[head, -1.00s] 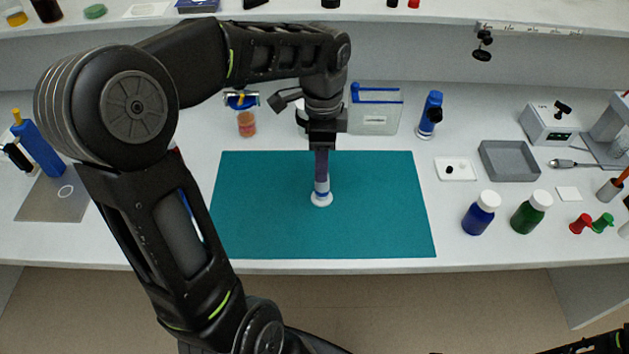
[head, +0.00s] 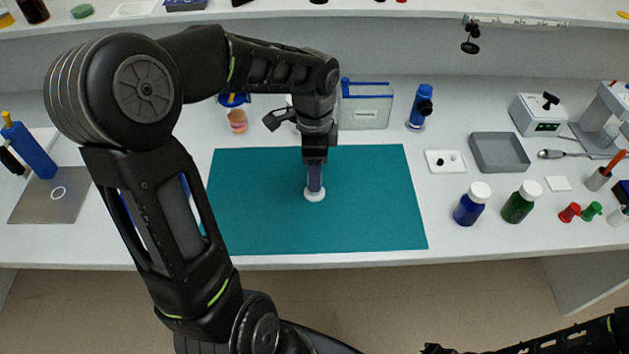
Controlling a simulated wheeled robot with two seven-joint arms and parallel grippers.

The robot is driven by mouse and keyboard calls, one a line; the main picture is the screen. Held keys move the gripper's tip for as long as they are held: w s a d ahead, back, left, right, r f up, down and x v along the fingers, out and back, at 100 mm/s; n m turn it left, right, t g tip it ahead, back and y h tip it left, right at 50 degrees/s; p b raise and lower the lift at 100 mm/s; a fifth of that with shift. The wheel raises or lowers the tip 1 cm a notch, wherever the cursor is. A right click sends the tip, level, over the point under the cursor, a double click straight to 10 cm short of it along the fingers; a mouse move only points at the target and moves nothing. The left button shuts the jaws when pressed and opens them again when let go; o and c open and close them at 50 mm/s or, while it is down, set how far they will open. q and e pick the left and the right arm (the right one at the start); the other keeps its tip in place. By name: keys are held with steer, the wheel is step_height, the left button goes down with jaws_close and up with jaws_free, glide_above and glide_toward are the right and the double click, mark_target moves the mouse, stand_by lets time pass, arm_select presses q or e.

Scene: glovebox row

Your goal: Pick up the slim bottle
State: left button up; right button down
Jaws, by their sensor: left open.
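A slim purple vessel with a round white foot (head: 314,194), which I take for the slim bottle, stands upright on the teal mat (head: 370,215). My left gripper (head: 314,163) points straight down over it. Its jaws are open and sit around the vessel's upper part, which they hide. I cannot tell whether a finger touches it. A dark end of my right arm shows at the bottom edge, and its jaws cannot be made out.
Blue (head: 472,204) and green (head: 520,202) bottles with white caps stand right of the mat, near a grey tray (head: 499,153). A clear box with blue trim (head: 366,106) stands behind. The mat is otherwise clear.

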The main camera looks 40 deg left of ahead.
arm_select(q)
steer(key=shift+f, duration=1.5)
jaws_close()
